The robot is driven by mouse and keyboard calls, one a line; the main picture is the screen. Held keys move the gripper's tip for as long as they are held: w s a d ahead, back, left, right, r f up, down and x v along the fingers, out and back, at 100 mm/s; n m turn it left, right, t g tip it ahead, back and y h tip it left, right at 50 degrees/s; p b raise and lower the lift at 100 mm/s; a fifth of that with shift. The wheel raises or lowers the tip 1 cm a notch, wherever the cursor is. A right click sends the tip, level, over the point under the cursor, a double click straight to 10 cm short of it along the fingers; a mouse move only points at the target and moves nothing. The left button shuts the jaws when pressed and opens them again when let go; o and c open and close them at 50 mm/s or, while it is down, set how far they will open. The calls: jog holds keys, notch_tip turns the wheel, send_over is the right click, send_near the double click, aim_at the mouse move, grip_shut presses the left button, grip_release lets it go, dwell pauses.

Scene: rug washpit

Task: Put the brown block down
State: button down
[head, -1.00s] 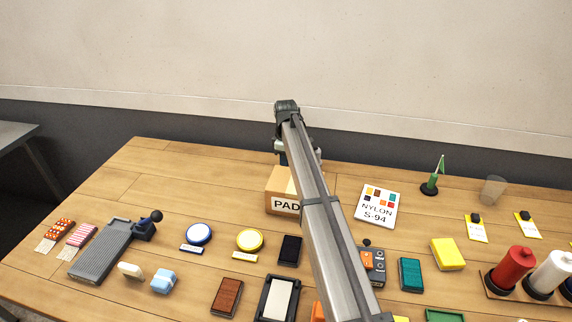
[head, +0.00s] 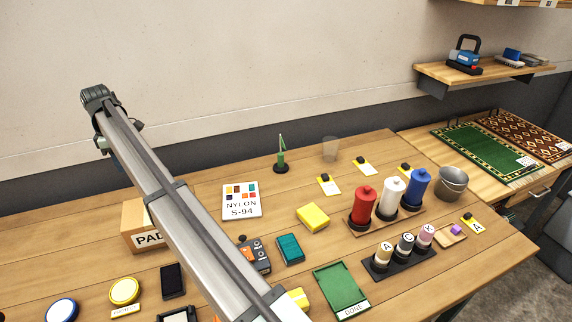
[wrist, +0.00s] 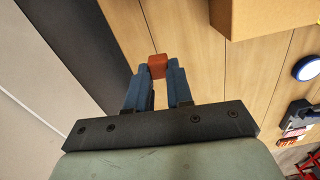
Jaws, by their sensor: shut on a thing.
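The brown block (wrist: 158,66) is reddish-brown and small. It sits between the two blue fingertips of my gripper (wrist: 158,75) in the wrist view, and the gripper is shut on it. Wooden table planks (wrist: 185,55) show beyond it; how high it is above them I cannot tell. In the head view my arm reaches to the back left, and the block and fingertips are hidden or too small to make out there.
The cardboard PAD box (head: 133,226) stands near my arm; it also shows in the wrist view (wrist: 275,15). The nylon card (head: 241,212), yellow block (head: 313,217), teal block (head: 290,249), thread spools (head: 363,205) and green DONE tray (head: 341,287) lie to the right.

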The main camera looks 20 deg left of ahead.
notch_tip(320, 180, up, 8)
jog(key=shift+f, duration=0.15)
jog(key=w+d+m, duration=0.1)
jog(key=w+d, duration=0.5)
jog(key=w, duration=0.3)
jog(key=w+d+m, duration=0.2)
jog(key=w+d, duration=0.4)
jog(key=w, duration=0.2)
jog(key=m, duration=0.5)
send_over(306, 164)
notch_tip(306, 164, down, 10)
jog(key=shift+f, duration=5.55)
jog(key=shift+f, duration=0.15)
jog(key=c, duration=1)
grip_release()
